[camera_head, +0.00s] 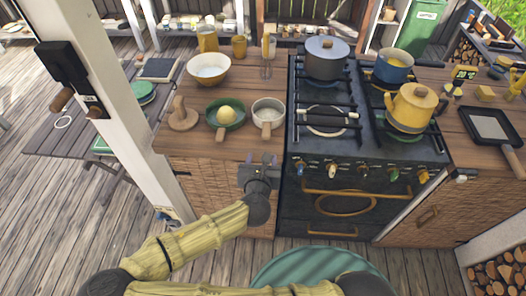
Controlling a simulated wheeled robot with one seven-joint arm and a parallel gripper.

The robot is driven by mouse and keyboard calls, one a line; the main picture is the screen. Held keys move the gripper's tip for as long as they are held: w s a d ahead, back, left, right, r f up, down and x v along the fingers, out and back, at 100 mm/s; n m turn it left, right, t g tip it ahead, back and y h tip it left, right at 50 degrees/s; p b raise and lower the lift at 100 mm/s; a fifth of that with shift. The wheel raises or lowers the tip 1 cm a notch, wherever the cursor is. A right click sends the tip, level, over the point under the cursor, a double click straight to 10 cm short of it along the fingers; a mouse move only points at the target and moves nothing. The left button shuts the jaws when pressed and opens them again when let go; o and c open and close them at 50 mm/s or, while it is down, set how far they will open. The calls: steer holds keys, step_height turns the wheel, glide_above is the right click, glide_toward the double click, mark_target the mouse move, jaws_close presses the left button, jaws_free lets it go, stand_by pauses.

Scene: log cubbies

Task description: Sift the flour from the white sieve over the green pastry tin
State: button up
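A white round vessel with a wooden handle (267,108), which looks like the white sieve, sits on the left counter near its front edge, handle toward me. Left of it is a green round dish with a short wooden handle (239,122), likely the green pastry tin. A pale yellow mound sits in the dish. The two stand side by side, a small gap apart. I cannot make out flour in the white vessel. My gripper (262,158) is in front of the counter's front edge, below and nearer than the white vessel. Its fingers look apart, with nothing between them.
A white bowl (208,68), a wooden stand (183,115), a whisk-like tool (267,56) and mustard jars (207,39) share the counter. The stove (360,170) on the right holds a grey pot (326,60), blue pot (394,68) and yellow kettle (411,107). A white post (110,90) rises at left.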

mark_target(265, 138)
steer(key=x, duration=1.7)
steer(key=shift+w+d+f, duration=0.1)
steer(key=shift+f, duration=0.05)
steer(key=shift+c, duration=0.4)
jaws_close()
steer(key=shift+r+p, duration=2.55)
steer(key=shift+r, duration=1.1)
steer(key=shift+a, duration=1.65)
